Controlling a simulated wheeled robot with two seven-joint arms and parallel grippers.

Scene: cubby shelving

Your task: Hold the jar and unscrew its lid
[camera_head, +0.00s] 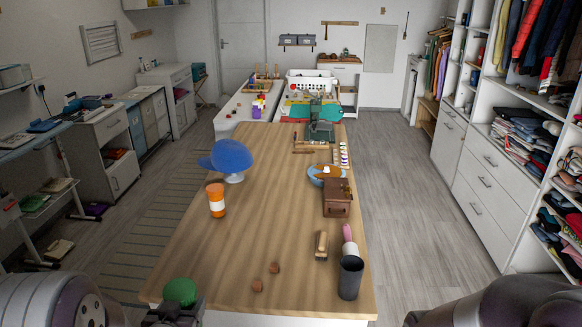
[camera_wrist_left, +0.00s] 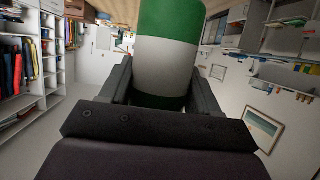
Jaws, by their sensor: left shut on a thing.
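A green-and-white jar (camera_wrist_left: 165,65) stands between the two fingers of my left gripper (camera_wrist_left: 158,88) in the left wrist view, green at both ends with a white band. My left gripper is shut on it. In the head view its round green top (camera_head: 180,291) shows at the near left edge of the table, above my left gripper (camera_head: 173,313). The green top is on the jar. My right arm reaches in at the bottom right of the head view, but its fingers are out of the picture.
The wooden table (camera_head: 205,255) bears an orange-and-white jar (camera_head: 216,200), a blue cap (camera_head: 228,155), a brown box (camera_head: 337,197), a dark cup (camera_head: 350,278), a brush (camera_head: 321,246) and two small brown blocks (camera_head: 257,285). Its near middle is mostly clear.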

